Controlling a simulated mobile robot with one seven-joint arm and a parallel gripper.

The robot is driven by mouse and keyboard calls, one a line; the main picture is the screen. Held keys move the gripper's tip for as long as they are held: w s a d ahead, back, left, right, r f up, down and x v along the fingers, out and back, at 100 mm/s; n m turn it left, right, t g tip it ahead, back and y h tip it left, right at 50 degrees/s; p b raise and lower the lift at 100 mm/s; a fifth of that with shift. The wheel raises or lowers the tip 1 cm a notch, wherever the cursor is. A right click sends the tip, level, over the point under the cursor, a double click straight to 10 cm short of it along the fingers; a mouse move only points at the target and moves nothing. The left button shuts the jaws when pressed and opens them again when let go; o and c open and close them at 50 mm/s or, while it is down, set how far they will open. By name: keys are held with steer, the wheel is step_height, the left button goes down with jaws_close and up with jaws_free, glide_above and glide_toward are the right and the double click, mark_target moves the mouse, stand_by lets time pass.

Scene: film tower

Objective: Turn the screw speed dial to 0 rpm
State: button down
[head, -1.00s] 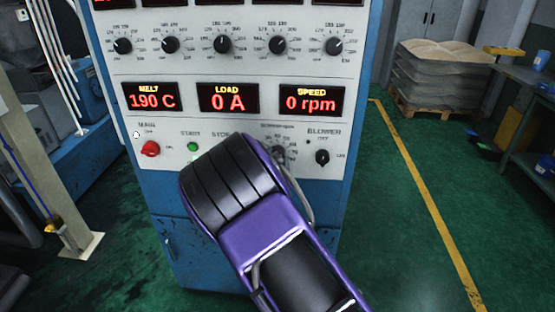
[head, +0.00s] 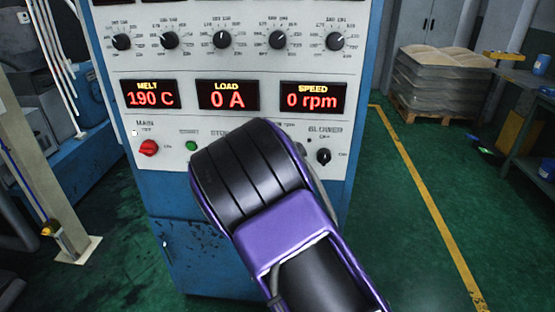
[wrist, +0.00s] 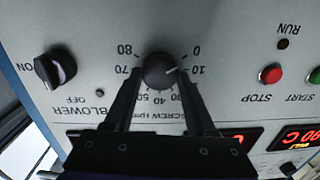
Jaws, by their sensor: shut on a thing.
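The screw speed dial (wrist: 160,70) is a round black knob with a white pointer line on the grey panel, seen upside down in the wrist view. Its pointer faces right and slightly up in that view, between the 0 and 10 marks and nearer 10. My gripper (wrist: 160,78) is shut on the dial, with one dark finger on each side of it. In the head view my purple and black arm hides the dial and the fingers. The speed display (head: 313,96) reads 0 rpm.
The black blower knob (wrist: 55,68) is close beside the dial. The red stop button (wrist: 270,74) and green start button (wrist: 316,76) are on its other side. The red main switch (head: 149,148) is at the panel's left. Open green floor (head: 390,230) lies right of the cabinet.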

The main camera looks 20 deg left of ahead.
stand_by(0.4)
steer(key=shift+c, duration=1.1)
jaws_free()
steer(key=v, duration=1.7)
steer(key=shift+s, duration=0.25)
steer(key=shift+r, duration=0.15)
